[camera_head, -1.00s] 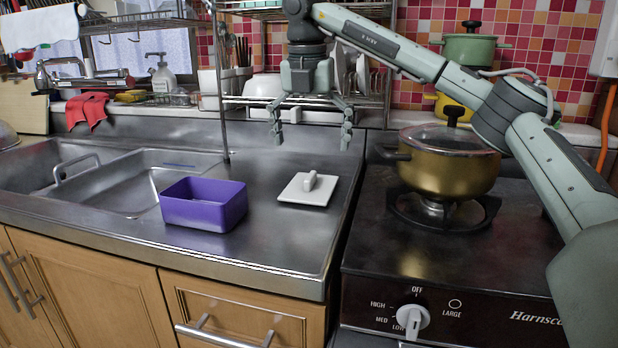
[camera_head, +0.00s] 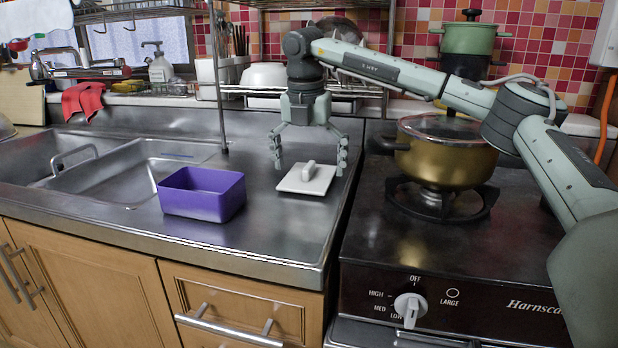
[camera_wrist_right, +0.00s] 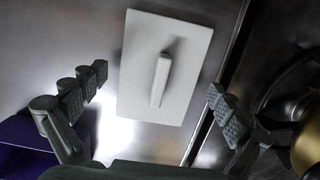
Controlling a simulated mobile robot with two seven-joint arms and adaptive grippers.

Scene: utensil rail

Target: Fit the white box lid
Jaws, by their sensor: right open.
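The white box lid (camera_head: 305,185) lies flat on the steel counter, with its raised bar handle (camera_head: 309,170) on top. It also shows in the right wrist view (camera_wrist_right: 135,80), between and beyond the fingers. The purple open box (camera_head: 202,199) stands on the counter to the left of the lid, and no contents show in it. My right gripper (camera_head: 309,168) points down above the lid, its fingers spread wide on either side, open and empty. It also shows in the wrist view (camera_wrist_right: 157,105). My left gripper is not in view.
The sink (camera_head: 110,170) is at the left of the counter (camera_head: 270,232). The stove with a gold lidded pot (camera_head: 446,160) is at the right. A rack post (camera_head: 222,90) rises behind the box. The counter in front of the lid is clear.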

